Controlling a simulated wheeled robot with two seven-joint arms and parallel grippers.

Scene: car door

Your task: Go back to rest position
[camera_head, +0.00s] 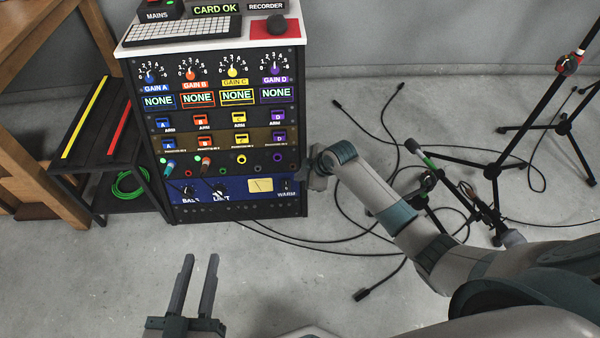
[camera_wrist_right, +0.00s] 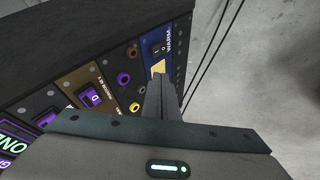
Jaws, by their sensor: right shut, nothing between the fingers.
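My left gripper (camera_head: 199,257) is at the bottom of the head view over bare floor. Its two fingers stand apart with nothing between them. My right gripper (camera_head: 309,178) is beside the lower right edge of the equipment rack (camera_head: 225,210); its fingertips are hard to make out in the head view. In the right wrist view the right gripper's fingers (camera_wrist_right: 160,88) are together and empty, in front of the rack's panel near the WARM switch (camera_wrist_right: 159,48). Whether they touch the panel I cannot tell. My right arm reaches in from the lower right.
A keyboard (camera_head: 183,29) and a red pad (camera_head: 275,27) lie on the rack's top. A dark shelf (camera_head: 118,150) with a green cable (camera_head: 128,184) stands at left. Microphone stands (camera_head: 492,150) and loose black cables (camera_head: 372,140) occupy the right.

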